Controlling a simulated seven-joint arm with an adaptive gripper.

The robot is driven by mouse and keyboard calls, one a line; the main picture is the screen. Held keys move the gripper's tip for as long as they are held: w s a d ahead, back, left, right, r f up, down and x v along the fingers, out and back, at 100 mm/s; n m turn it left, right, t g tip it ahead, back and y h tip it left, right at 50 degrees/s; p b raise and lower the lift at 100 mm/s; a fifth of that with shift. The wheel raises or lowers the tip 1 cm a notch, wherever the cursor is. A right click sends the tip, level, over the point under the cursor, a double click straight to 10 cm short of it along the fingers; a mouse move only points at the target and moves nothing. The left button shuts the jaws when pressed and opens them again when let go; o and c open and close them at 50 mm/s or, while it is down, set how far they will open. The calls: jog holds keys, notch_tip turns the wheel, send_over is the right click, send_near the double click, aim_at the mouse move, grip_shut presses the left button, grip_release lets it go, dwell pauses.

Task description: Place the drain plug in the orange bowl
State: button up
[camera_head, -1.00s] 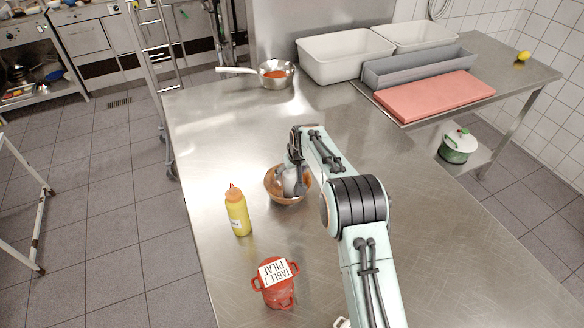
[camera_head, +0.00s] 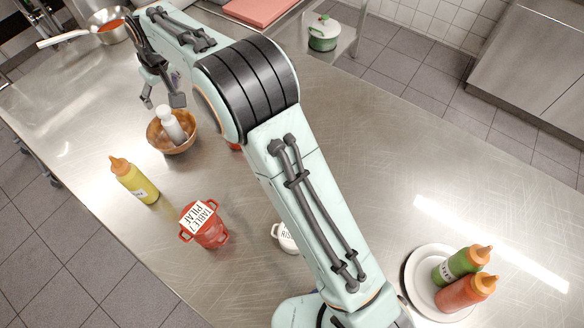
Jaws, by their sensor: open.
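The orange-brown bowl (camera_head: 168,147) stands on the steel table left of my arm. A white and grey bottle-shaped thing (camera_head: 172,126) leans in it, its upper part above the rim; it may be the drain plug, but I cannot tell for sure. My gripper (camera_head: 162,97) is open and empty, with its fingers spread just above and behind the bowl. I see no other thing that I can name as the drain plug.
A yellow squeeze bottle (camera_head: 134,181), a labelled red pot (camera_head: 206,226) and a small white pot (camera_head: 284,238) stand nearby. A plate (camera_head: 419,276) holds green and red-orange bottles. A saucepan (camera_head: 112,33) stands at the back left. My arm partly hides a red thing (camera_head: 235,146).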

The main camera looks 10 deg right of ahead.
jog(key=s+d+r+m+g+h, duration=0.15)
jog(key=s+d+r, duration=0.25)
jog(key=s+d, duration=0.4)
jog(key=s+d+r+m, duration=0.2)
jog(key=s+d+r, duration=0.1)
jog(key=s+d, duration=0.55)
jog(key=s+d+f+m+g, duration=0.1)
jog(key=s+d, duration=0.3)
jog(key=s, duration=0.5)
jog(key=s+d+f+m+g, duration=0.1)
jog(key=s+d+f+m, duration=0.1)
jog(key=s+d, duration=0.3)
jog(key=s+f, duration=0.1)
jog(key=s, duration=0.2)
jog(key=shift+s+d+h, duration=0.15)
jog(key=shift+s+h, duration=0.2)
